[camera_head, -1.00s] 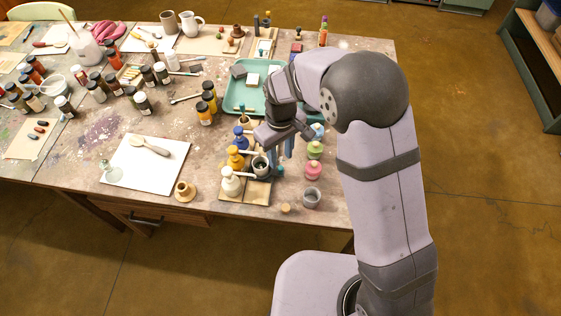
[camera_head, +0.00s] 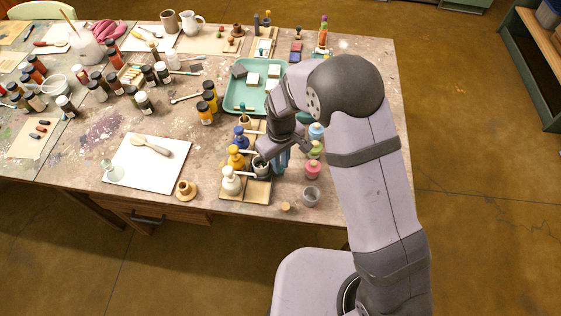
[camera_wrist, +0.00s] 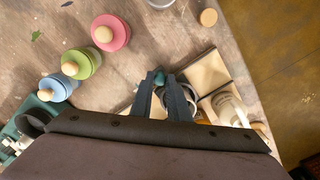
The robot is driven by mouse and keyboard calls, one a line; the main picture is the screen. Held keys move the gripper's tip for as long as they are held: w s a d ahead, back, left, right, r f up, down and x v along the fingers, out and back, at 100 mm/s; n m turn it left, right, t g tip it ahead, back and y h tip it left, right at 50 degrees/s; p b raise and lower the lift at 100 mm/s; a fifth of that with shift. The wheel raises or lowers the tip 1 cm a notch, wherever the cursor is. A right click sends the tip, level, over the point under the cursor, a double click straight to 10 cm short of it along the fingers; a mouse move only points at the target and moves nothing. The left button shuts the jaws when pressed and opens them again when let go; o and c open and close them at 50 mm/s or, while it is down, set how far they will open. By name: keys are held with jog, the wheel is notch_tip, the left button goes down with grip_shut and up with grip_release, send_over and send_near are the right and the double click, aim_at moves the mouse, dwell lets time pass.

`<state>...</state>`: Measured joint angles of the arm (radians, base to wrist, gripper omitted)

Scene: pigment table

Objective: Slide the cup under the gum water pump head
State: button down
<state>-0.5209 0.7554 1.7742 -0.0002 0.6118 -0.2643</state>
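A small grey cup (camera_head: 261,166) with a dark inside stands on a wooden board beside the row of pump bottles. In the wrist view, its pale rim (camera_wrist: 194,98) shows partly behind the right finger. My gripper (camera_wrist: 161,82) points down with its two dark fingers a little apart. In the head view, my gripper (camera_head: 279,161) is just right of the cup; contact cannot be told. Pump bottles in white (camera_head: 231,183), yellow (camera_head: 236,159) and blue (camera_head: 241,139) stand left of the cup, with heads pointing right. Which one holds gum water cannot be read.
Pink (camera_head: 312,171), green (camera_head: 314,150) and blue (camera_head: 316,131) knobbed jars stand to the right. A grey cup (camera_head: 311,197) and a cork-coloured disc (camera_head: 285,207) lie near the front edge. A teal tray (camera_head: 236,100) is behind. A white board (camera_head: 128,165) lies left.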

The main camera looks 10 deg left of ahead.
jog(key=shift+s+p, duration=0.35)
jog(key=shift+s, duration=3.3)
jog(key=c, duration=1.7)
grip_release()
jog(key=shift+s, duration=0.2)
jog(key=shift+w, duration=0.1)
jog(key=shift+r+b, duration=0.65)
jog(key=shift+r, duration=3.05)
